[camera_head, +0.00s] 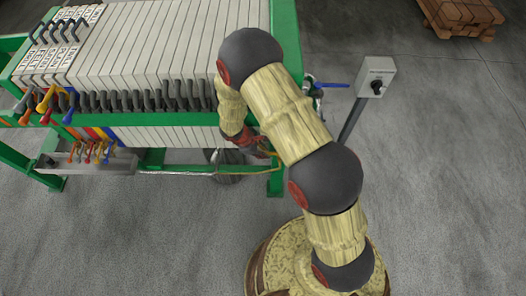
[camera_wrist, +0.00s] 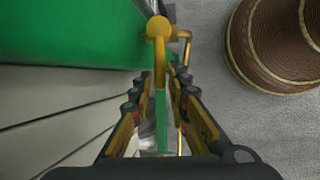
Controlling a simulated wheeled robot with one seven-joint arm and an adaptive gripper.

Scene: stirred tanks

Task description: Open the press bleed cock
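In the wrist view a brass-coloured cock (camera_wrist: 158,27) with a rounded top sits beside the green press frame. From it a slim lever with a green grip (camera_wrist: 162,120) runs down between the fingers of my gripper (camera_wrist: 159,82). The fingers are open, one on each side of the lever, with a narrow gap showing. A thin brass pipe bends away to the right behind the right finger. In the head view my gripper (camera_head: 264,151) is low by the right end of the filter press (camera_head: 165,45), partly hidden by my arm. The cock is not clear there.
A control box (camera_head: 376,75) on a post stands right of the press, near a blue lever (camera_head: 330,85). Several coloured cocks (camera_head: 50,103) line the press's left side above a trough (camera_head: 90,162). Floor in front is clear.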

